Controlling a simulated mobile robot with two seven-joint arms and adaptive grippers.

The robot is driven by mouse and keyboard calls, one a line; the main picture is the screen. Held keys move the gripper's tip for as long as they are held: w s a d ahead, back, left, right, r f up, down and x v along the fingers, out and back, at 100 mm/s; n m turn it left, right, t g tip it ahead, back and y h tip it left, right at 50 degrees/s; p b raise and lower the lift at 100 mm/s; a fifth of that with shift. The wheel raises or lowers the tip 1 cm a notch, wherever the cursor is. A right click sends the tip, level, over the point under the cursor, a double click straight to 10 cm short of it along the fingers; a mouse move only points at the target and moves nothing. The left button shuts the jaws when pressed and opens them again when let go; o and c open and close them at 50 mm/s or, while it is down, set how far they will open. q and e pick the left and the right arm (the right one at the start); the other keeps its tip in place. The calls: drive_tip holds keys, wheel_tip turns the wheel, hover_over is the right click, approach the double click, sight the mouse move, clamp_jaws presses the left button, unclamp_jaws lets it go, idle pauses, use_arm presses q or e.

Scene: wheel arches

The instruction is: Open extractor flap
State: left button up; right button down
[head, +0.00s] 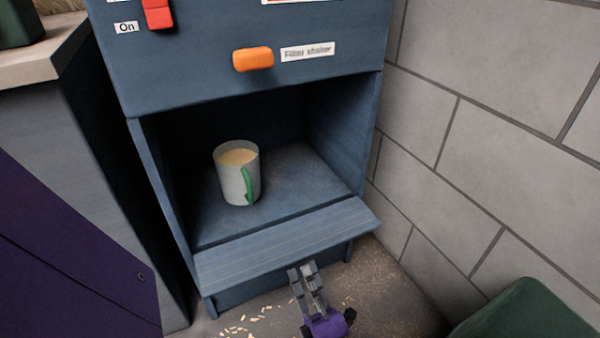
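The extractor is a blue cabinet (190,60) with an open-fronted compartment. Its flap (285,242), a blue grooved panel, is hinged down and slopes outward from the compartment's lower front edge, leaving the opening uncovered. A white mug (228,180) with a green handle and pale contents stands upright inside. My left gripper (303,267), purple with grey fingers, is low in front of the cabinet. Its fingertips are at the flap's front edge in the picture; whether they touch it I cannot tell. The finger gap is too small to judge. My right gripper is out of view.
An orange knob (253,59) labelled "Filter shaker" and a red switch (158,14) marked "On" are above the opening. A grey block wall (480,140) is close on the right. A dark green rounded object (525,315) is at lower right. Pale shavings (245,326) litter the floor.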

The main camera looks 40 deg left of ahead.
use_arm(q)
drive_tip(key=s+d, duration=0.3)
drive_tip(key=d, duration=0.4)
drive_tip(key=shift+d, duration=0.4)
drive_tip(key=shift+w+r, duration=0.1)
